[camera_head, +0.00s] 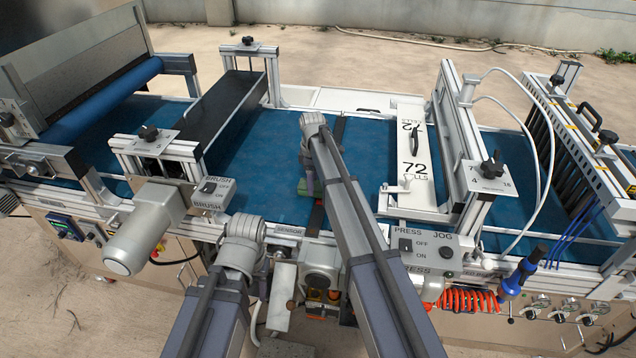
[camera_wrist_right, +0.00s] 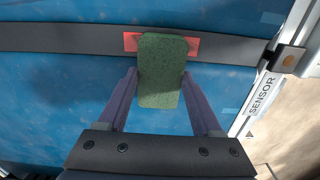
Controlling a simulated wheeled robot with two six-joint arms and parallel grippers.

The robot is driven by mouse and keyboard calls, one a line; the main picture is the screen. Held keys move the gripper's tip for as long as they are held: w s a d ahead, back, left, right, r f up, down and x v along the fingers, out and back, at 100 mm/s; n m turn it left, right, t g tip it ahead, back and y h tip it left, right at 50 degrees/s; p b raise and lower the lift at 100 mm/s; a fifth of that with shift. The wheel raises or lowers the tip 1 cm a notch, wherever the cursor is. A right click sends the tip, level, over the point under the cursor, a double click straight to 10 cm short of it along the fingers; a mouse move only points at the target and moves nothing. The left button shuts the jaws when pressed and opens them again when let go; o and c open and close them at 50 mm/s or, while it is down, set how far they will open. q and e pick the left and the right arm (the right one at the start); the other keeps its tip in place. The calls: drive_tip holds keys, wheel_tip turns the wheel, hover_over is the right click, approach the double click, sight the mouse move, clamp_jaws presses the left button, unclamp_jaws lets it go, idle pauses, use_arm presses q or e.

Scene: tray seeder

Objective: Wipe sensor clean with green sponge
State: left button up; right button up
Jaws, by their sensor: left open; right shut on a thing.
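The green sponge (camera_wrist_right: 160,72) is held between the fingertips of my right gripper (camera_wrist_right: 160,82) in the right wrist view. It lies across a red patch (camera_wrist_right: 192,44) on the dark sensor bar (camera_wrist_right: 70,40), with red showing on both sides. Whether it touches the patch is unclear. In the head view, the sponge (camera_head: 302,188) shows as a small green edge below my right gripper (camera_head: 308,182), beside the sensor bar (camera_head: 316,218) over the blue belt. My left gripper (camera_head: 240,262) is low at the machine's front edge, open, its fingers mostly hidden by its arm.
A sensor label (camera_wrist_right: 262,95) is on the front rail. A brush motor (camera_head: 145,228) sticks out at the left. The black brush cover (camera_head: 225,105) and the press frame (camera_head: 455,130) stand on either side.

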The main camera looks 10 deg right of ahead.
drive_tip(key=shift+w+d+f, duration=0.1)
drive_tip(key=shift+w+d, duration=0.35)
drive_tip(key=shift+w, duration=0.2)
drive_tip(key=shift+d, duration=0.1)
drive_tip(key=shift+s+d, duration=0.25)
drive_tip(key=shift+d, duration=0.3)
drive_tip(key=shift+s+d, duration=0.2)
drive_tip(key=shift+d, duration=0.35)
drive_tip(key=shift+s+d, duration=0.1)
drive_tip(key=shift+d, duration=0.1)
drive_tip(key=shift+c, duration=0.6)
drive_tip(key=shift+d, duration=0.2)
drive_tip(key=shift+s+d, duration=0.3)
drive_tip(key=shift+d, duration=0.3)
drive_tip(key=shift+s+d, duration=0.3)
drive_tip(key=shift+d, duration=0.25)
drive_tip(key=shift+r, duration=0.25)
